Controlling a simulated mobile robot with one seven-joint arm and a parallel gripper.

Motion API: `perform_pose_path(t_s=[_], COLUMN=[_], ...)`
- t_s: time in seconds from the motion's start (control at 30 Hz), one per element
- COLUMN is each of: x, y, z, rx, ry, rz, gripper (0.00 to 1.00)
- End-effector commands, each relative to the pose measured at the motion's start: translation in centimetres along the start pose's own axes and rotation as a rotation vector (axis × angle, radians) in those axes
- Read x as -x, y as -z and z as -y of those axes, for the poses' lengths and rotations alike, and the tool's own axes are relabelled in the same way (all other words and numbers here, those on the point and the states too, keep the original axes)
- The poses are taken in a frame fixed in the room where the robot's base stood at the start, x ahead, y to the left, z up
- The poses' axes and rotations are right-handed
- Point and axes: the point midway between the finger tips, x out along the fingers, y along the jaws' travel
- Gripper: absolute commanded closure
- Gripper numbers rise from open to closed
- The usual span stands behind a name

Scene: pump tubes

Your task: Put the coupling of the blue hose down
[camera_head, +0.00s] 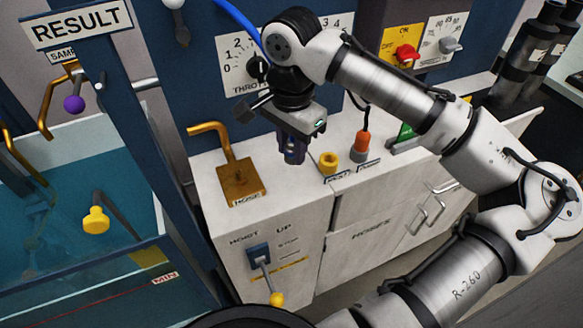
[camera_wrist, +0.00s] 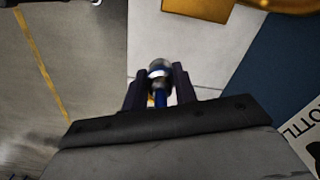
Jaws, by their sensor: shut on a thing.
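My gripper (camera_head: 293,157) is shut on the coupling of the blue hose (camera_wrist: 158,69), over the white cabinet top. In the wrist view the coupling shows as a rounded metal end between the two dark fingers, with a short blue length (camera_wrist: 160,98) behind it. In the head view the fingers hide most of the coupling, and the blue hose (camera_head: 238,15) runs down behind my arm. The gripper is between the brass pipe outlet (camera_head: 243,180) marked HOSE on the left and a yellow ring (camera_head: 328,162) on the right. I cannot tell its exact height.
An orange coupling (camera_head: 361,146) stands upright on the white cabinet top (camera_head: 300,193), right of the yellow ring. The throttle dial (camera_head: 238,62) is on the blue panel behind. A hoist lever (camera_head: 276,298) is on the cabinet front. A water tank (camera_head: 60,240) is at left.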

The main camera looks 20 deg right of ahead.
Motion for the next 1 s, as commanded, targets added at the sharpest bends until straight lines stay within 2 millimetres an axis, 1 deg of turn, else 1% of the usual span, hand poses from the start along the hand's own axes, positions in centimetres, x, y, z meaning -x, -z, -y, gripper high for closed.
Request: perform_pose_path(t_s=[0.03, 0.1, 0.37, 0.53, 0.6, 0.83, 0.97, 1.0], x=[-1.0, -2.0, -4.1, -6.5, -6.9, -7.0, -7.4, -7.2], y=[0.0, 0.0, 0.0, 0.0, 0.0, 0.0, 0.0, 0.0], z=[-0.1, 0.0, 0.0, 0.0, 0.0, 0.0, 0.0, 0.0], rx=[0.0, 0.001, 0.0, 0.0, 0.001, 0.001, 0.001, 0.0], ry=[0.0, -0.001, 0.0, -0.001, 0.001, 0.001, 0.001, 0.001], rz=[0.0, 0.0, 0.0, 0.0, 0.0, 0.0, -0.001, -0.002], gripper=[1.0, 1.0, 1.0, 1.0, 1.0, 1.0, 1.0, 0.67])
